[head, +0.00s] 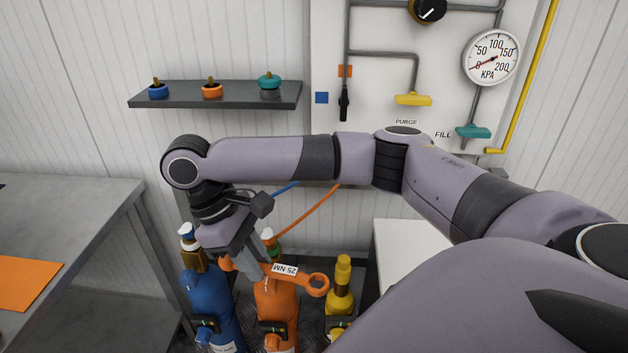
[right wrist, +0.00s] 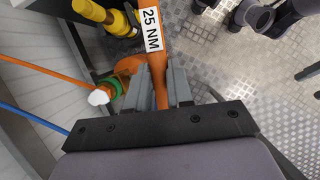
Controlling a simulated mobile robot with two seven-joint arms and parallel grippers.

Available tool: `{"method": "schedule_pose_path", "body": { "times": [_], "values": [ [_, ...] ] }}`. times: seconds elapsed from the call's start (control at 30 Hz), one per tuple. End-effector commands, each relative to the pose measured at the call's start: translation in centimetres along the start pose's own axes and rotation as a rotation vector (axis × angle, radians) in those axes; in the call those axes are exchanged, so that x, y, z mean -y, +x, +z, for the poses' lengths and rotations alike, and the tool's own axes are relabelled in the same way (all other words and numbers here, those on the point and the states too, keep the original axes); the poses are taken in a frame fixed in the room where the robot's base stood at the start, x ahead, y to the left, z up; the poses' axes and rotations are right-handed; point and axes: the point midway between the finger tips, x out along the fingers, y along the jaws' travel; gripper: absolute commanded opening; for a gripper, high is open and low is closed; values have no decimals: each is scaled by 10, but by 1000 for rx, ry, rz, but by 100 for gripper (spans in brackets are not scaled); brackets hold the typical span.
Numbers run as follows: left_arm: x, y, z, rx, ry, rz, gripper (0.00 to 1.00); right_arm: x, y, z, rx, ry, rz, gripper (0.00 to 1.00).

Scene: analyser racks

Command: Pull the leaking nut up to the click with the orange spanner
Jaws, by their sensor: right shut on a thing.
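My right gripper (head: 262,268) is shut on the orange spanner (head: 300,277), which carries a white "25 NM" label. In the head view its ring end points right, over the orange cylinder (head: 275,305). In the right wrist view the two fingers (right wrist: 158,88) clasp the spanner's handle (right wrist: 160,65). A green fitting (right wrist: 112,86) with a white piece beside it shows left of the fingers there, apart from them; in the head view it is partly hidden behind the gripper. I cannot tell which nut leaks, or whether the spanner touches one. My left gripper is not in view.
A blue cylinder (head: 208,298) stands left of the orange one and a yellow cylinder (head: 341,290) right. Blue and orange hoses (head: 306,212) run behind my arm. A shelf (head: 225,98) and gauge panel (head: 400,75) are on the wall. A grey bench (head: 75,215) is left.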

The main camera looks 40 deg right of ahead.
Motion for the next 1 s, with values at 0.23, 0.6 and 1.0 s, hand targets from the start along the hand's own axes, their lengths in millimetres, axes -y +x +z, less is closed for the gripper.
{"method": "schedule_pose_path", "body": {
  "times": [0.23, 0.6, 1.0],
  "values": [
    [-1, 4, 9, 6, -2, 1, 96, -12, 8, 12, -2, -519, 221, 0],
    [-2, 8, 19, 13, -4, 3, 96, -31, 12, 31, -2, -1203, 501, 0],
    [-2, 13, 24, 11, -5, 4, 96, -51, 9, 54, 1, -1781, 743, 0]
  ]
}}
